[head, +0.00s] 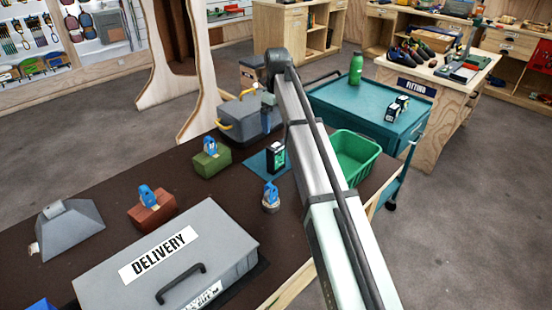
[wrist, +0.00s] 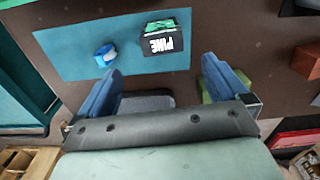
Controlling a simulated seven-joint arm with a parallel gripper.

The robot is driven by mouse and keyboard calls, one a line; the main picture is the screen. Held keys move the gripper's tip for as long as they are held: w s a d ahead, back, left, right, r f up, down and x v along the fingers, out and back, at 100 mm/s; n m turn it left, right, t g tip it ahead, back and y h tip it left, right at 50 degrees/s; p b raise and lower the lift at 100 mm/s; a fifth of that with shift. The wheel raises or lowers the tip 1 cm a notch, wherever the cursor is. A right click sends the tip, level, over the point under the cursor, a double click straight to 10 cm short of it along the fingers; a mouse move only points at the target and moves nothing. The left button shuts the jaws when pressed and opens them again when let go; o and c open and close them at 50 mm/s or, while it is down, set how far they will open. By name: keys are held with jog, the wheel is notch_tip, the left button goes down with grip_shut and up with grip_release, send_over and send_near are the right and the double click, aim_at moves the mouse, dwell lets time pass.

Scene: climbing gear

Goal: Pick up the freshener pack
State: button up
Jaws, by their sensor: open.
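The freshener pack is a small dark box with a green panel and "PINE" lettering. In the wrist view the pack (wrist: 165,42) lies at the right part of a blue mat (wrist: 70,50), ahead of the fingers. In the head view the pack (head: 277,152) stands upright at the edge of the blue mat (head: 256,164), left of my arm. My gripper (wrist: 160,70) is open, with its two blue fingers apart and nothing held between them. The pack is beyond the fingertips and apart from them. In the head view my arm hides much of the gripper.
Green block (head: 211,163) and red block (head: 152,216) carry blue items; another blue-topped item (head: 271,198) stands nearer. A grey delivery box (head: 215,235), green basket (head: 358,155) and teal cart (head: 345,98) surround the area.

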aim_at(276, 145)
notch_tip(276, 145, down, 13)
jog(key=shift+s+a, duration=0.15)
dwell(0.6)
